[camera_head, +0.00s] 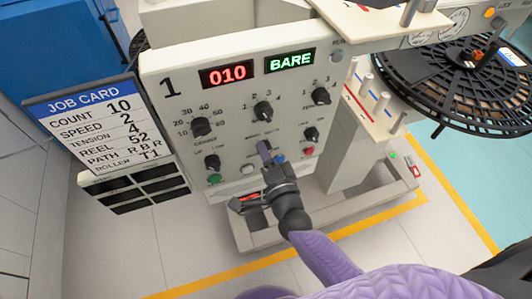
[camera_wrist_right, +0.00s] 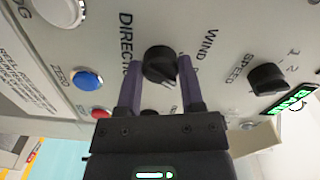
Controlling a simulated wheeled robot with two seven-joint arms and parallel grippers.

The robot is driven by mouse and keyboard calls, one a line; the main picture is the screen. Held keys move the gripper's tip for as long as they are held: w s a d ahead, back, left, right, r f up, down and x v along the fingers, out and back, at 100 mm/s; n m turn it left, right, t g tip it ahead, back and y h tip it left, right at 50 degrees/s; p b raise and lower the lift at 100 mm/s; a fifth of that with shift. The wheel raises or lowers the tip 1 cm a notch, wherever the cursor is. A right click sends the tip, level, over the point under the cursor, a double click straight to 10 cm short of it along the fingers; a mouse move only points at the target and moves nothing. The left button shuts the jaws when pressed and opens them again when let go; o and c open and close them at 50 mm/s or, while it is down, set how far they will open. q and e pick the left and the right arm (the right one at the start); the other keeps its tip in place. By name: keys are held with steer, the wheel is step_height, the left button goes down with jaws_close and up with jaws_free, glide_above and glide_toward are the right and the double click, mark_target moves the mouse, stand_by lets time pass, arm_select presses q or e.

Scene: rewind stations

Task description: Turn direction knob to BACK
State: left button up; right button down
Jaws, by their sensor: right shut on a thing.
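The direction knob (camera_wrist_right: 159,66) is a round black knob with a white mark, on the pale panel beside the lettering "DIREC…" and "WIND" in the right wrist view. Its white mark points toward my gripper's body, slightly right. I cannot read a BACK label. My right gripper (camera_wrist_right: 161,70) has its purple fingers on either side of the knob, shut on it. In the head view my right gripper (camera_head: 264,150) reaches up to the lower middle of the panel (camera_head: 229,123) and hides the knob. My left gripper is not in view.
Other black knobs stand around it, such as the speed knob (camera_head: 262,110) above. A blue button (camera_wrist_right: 87,79) and red button (camera_wrist_right: 101,113) are close by. A job card (camera_head: 95,125) is at left. A black reel (camera_head: 465,85) is at right.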

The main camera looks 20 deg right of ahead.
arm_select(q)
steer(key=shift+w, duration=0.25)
arm_select(e)
steer(key=shift+c, duration=1.1)
jaws_free()
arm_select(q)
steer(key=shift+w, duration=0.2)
